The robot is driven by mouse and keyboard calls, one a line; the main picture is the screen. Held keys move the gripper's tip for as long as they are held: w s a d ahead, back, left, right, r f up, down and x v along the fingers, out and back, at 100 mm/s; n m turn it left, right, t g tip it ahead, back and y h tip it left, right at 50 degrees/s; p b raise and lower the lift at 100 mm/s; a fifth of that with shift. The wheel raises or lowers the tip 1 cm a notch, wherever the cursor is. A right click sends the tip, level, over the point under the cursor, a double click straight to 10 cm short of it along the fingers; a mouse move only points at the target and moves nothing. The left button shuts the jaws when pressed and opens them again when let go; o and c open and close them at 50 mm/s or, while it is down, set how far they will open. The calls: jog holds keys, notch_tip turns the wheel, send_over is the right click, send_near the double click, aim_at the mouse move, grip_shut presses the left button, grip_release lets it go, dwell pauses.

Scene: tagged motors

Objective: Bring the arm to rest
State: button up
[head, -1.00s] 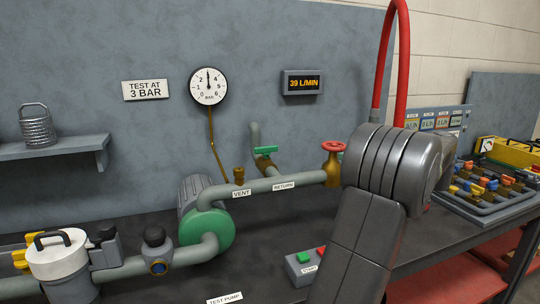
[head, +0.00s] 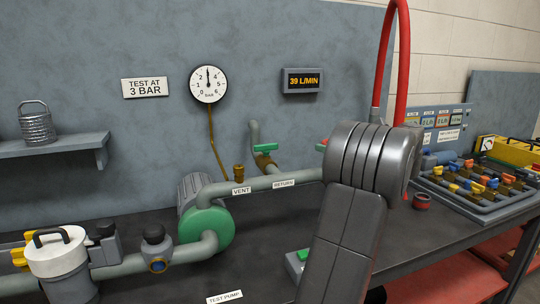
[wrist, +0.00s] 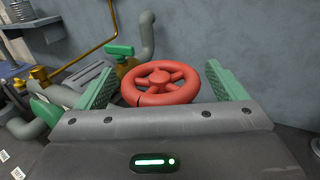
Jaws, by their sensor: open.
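My arm (head: 357,200) stands bent at the right of the middle in the head view, and it hides my gripper there. In the wrist view my gripper (wrist: 163,88) is open, with its two green-padded fingers wide apart. A red handwheel (wrist: 160,82) shows between and beyond the fingers. I cannot tell whether they touch it.
The green pump (head: 207,233) and its pipes run along the dark bench. A pressure gauge (head: 208,84) points near 3, and a display (head: 303,81) reads 39 L/MIN. A button box (head: 297,262) is partly behind my arm. A valve manifold (head: 478,185) lies at right.

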jog(key=shift+w+a+f+t+b, duration=0.1)
jog(key=shift+f+t+b, duration=0.25)
jog(key=shift+b, duration=0.35)
jog(key=shift+r+m+t+h+b, duration=0.1)
jog(key=shift+m+t+h+b, duration=0.15)
jog(key=shift+m+h+b, duration=0.45)
jog(key=shift+b, duration=0.55)
jog(key=m+t+h+b, duration=0.1)
jog(key=b, duration=0.2)
jog(key=shift+t+h, duration=0.3)
jog(key=shift+h, duration=0.1)
